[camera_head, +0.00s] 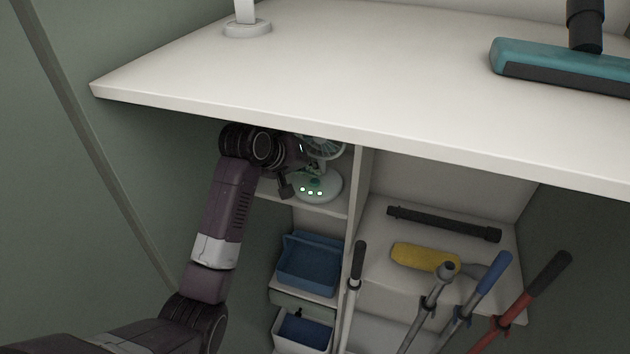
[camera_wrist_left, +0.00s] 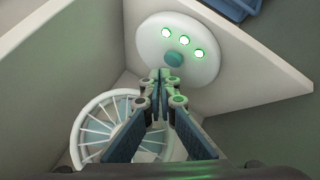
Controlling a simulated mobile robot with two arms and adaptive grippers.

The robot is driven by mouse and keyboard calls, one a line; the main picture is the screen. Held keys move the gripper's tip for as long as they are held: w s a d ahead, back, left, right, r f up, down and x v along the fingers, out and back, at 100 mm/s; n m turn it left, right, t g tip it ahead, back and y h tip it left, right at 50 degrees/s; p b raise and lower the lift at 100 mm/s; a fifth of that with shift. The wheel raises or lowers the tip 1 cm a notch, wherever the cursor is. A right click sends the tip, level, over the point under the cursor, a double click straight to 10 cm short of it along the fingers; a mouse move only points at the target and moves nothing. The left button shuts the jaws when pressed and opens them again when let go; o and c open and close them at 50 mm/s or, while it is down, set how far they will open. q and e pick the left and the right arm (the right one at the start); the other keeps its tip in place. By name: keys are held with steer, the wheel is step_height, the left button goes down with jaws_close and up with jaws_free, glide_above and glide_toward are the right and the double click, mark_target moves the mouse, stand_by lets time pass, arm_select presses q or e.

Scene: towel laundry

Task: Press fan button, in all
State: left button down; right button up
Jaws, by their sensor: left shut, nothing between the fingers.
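The white fan stands on a shelf under the countertop, its round base (camera_head: 328,191) showing three lit green lights. Its caged head (camera_head: 327,148) is partly hidden by my left arm. In the left wrist view the base (camera_wrist_left: 205,72) carries a round teal button (camera_wrist_left: 173,60) beside the three lights. The fan head (camera_wrist_left: 92,126) shows below it there. My left gripper (camera_wrist_left: 160,76) is shut and empty, its fingertips just in front of the button. I cannot tell whether they touch it. In the head view the gripper (camera_head: 308,170) reaches in beside the fan. My right gripper is out of view.
The white countertop (camera_head: 300,65) overhangs the shelf. A vertical divider (camera_head: 357,190) stands right of the fan. Blue bins (camera_head: 310,262) sit below. Several long-handled tools, including a red one (camera_head: 535,290), stand at the right. A teal vacuum head (camera_head: 550,60) rests above.

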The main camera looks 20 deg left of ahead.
arm_select(q)
steer(key=shift+f, duration=0.2)
steer(key=shift+f+p, duration=0.1)
steer(key=shift+p, duration=0.2)
steer(key=shift+f, duration=0.1)
steer(key=shift+f, duration=0.4)
stand_by(0.8)
steer(key=shift+r, duration=0.8)
steer(key=shift+r, duration=2.5)
